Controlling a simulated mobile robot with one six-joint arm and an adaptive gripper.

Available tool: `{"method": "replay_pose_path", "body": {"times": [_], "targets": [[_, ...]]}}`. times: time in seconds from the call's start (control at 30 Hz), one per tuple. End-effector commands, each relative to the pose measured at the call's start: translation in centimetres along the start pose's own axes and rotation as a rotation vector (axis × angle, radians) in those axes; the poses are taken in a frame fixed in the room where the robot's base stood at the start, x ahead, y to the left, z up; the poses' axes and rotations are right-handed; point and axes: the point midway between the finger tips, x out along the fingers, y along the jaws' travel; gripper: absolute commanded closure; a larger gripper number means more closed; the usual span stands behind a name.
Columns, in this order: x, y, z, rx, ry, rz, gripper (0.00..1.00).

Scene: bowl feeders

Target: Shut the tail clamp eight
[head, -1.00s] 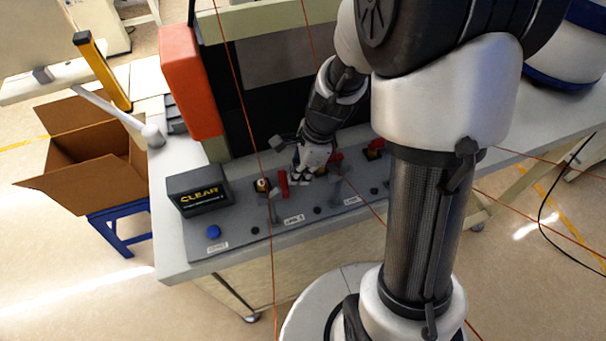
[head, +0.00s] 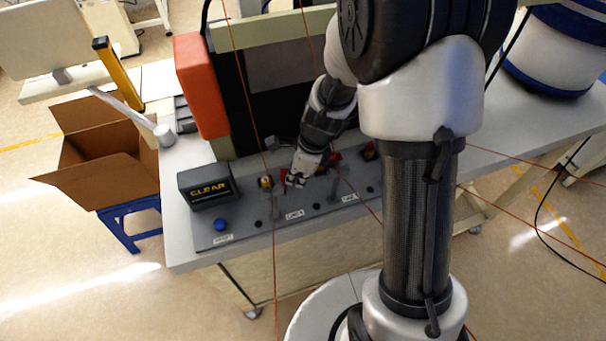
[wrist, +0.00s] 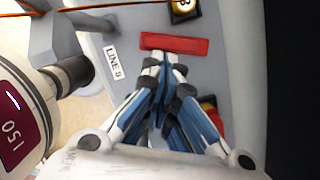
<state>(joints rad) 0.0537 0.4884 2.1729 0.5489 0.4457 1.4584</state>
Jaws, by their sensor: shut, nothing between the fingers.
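The tail clamp beside the LINE 8 label shows a red bar-shaped handle (wrist: 174,43) in the wrist view, lying across the picture just beyond my fingertips. In the head view, the same red handle (head: 284,180) stands up from the grey panel, just left of my gripper (head: 298,180). In the wrist view, my gripper (wrist: 165,62) is shut and empty, its tips at or very near the bar's lower edge. I cannot tell whether they touch it. The LINE 8 label (wrist: 114,65) and a black block with a yellow 8 badge (wrist: 183,8) are close by.
The grey panel (head: 240,232) carries a black CLEAR box (head: 206,188), a blue button (head: 221,225) and other clamps. A second red handle (head: 335,159) lies right of my gripper. Upright posts rise near the panel's front. An orange-red cover (head: 197,85) stands behind.

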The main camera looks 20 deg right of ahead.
Motion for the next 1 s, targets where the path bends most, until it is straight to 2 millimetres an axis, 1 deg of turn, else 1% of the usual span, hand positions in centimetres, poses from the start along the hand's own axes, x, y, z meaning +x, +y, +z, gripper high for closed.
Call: {"method": "replay_pose_path", "body": {"times": [0.03,0.3,0.57,1.0], "targets": [[-0.3,0.3,0.3,0.034,0.001,-0.006,1.00],[0.1,1.1,1.5,0.271,0.002,-0.065,1.00],[0.4,1.5,2.3,0.447,0.001,-0.111,1.00],[0.7,1.6,3.0,0.450,0.000,-0.112,1.00]]}}
